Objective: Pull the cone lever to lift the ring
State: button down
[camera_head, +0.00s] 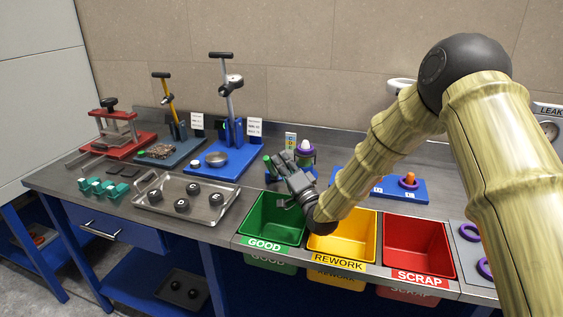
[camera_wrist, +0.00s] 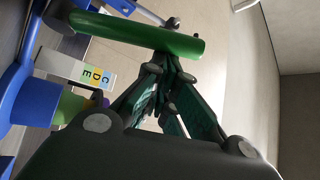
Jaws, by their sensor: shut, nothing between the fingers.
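The green lever handle (camera_wrist: 130,33) of the cone station crosses the top of the wrist view; in the head view its green grip (camera_head: 268,161) shows just left of my gripper (camera_head: 284,158). My gripper (camera_wrist: 168,68) is shut and empty, its fingertips close by the handle's side; I cannot tell whether they touch. In the wrist view the stepped, coloured cone (camera_wrist: 72,105) is partly hidden by my gripper. The station's lower part is mostly hidden.
Green (camera_head: 270,220), yellow (camera_head: 343,238) and red (camera_head: 418,248) bins lie in front. A card lettered C, D, E (camera_wrist: 88,75) stands by the station. A blue presser (camera_head: 215,165) and a metal tray (camera_head: 180,200) are at left. A blue board with an orange peg (camera_head: 410,178) is at right.

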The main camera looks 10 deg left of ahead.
notch_tip(320, 180, up, 10)
dwell(0.5)
